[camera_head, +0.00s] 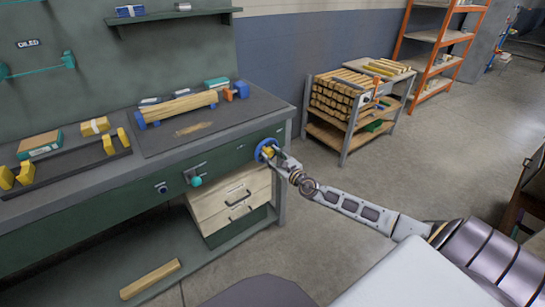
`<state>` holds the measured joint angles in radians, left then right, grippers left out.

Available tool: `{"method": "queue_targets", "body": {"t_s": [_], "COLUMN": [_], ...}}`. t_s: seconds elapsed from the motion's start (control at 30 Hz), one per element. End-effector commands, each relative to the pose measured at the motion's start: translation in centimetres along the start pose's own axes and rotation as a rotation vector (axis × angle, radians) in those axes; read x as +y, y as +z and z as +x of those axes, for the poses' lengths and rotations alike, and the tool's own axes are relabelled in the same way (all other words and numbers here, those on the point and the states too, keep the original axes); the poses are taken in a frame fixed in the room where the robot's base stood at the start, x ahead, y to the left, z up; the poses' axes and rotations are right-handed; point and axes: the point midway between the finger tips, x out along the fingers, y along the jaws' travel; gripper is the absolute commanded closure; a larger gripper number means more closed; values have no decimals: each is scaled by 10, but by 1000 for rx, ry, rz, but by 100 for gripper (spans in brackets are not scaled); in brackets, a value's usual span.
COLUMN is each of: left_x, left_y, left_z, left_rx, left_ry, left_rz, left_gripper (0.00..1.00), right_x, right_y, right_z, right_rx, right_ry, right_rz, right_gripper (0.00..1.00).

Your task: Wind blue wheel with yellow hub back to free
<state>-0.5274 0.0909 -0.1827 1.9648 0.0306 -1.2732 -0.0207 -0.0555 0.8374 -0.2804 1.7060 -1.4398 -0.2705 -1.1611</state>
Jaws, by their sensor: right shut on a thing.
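The blue wheel (259,149) with its yellow hub (268,152) sits on the green front panel of the bench, near its right end. My right gripper (274,155) is at the wheel, its fingers shut at the hub and rim and partly covering them. My left gripper is out of the picture.
Drawers (236,195) stand below. A rack of wooden bars (343,97) and orange shelving (437,45) stand behind. The floor between is clear.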

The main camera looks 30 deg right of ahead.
Motion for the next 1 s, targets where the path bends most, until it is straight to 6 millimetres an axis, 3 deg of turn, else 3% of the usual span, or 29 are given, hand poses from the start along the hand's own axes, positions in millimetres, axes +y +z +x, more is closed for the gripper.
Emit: {"method": "queue_targets", "body": {"t_s": [0.13, 0.17, 0.33, 1.0], "left_x": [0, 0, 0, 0], "left_y": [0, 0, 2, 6], "left_z": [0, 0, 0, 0], "left_rx": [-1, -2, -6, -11], "left_ry": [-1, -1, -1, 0], "left_rz": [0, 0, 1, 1], "left_gripper": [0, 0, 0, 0], "right_x": [2, 2, 1, 0], "right_y": [-2, -2, -2, -1], "right_z": [-1, -1, 0, -10], "right_rx": [4, 4, 3, 2], "right_ry": [3, 3, 2, 0], "right_rz": [-1, 0, 0, 0], "right_gripper": [88, 62, 42, 42]}}
